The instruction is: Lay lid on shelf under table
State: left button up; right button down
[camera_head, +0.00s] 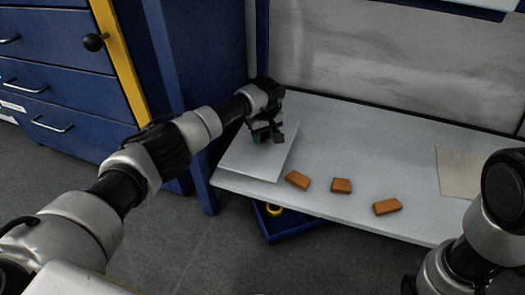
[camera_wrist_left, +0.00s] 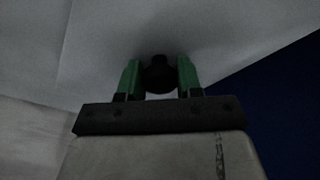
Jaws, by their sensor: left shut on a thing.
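The lid is a flat, pale square plate (camera_head: 250,160) at the left end of the white table (camera_head: 330,125). My left gripper (camera_head: 267,133) is over the lid's far part, pointing down. In the left wrist view its two green fingers (camera_wrist_left: 159,78) are shut on a dark round knob (camera_wrist_left: 158,73), with the pale lid surface (camera_wrist_left: 100,55) behind it. I cannot tell whether the lid touches the tabletop or is slightly above it. The blue shelf (camera_head: 290,229) shows only in part below the table's front edge. My right gripper is out of view.
Several orange-brown blocks (camera_head: 341,186) lie along the table's front edge, right of the lid. A beige sheet (camera_head: 460,172) lies at the right. A yellow ring-like object (camera_head: 274,210) sits on the blue shelf. A blue drawer cabinet (camera_head: 60,85) stands at the left.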

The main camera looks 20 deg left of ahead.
aim_at(262, 143)
pick_arm(q)
jog(key=shift+w+a+f, duration=0.1)
jog(key=shift+w+f, duration=0.1)
jog(key=shift+f, duration=0.05)
notch_tip(262, 143, down, 4)
jog(key=b, duration=0.3)
jog(key=shift+b, duration=0.35)
jog(key=shift+r, duration=0.25)
jog(key=shift+f, duration=0.15)
jog(key=o, duration=1.1)
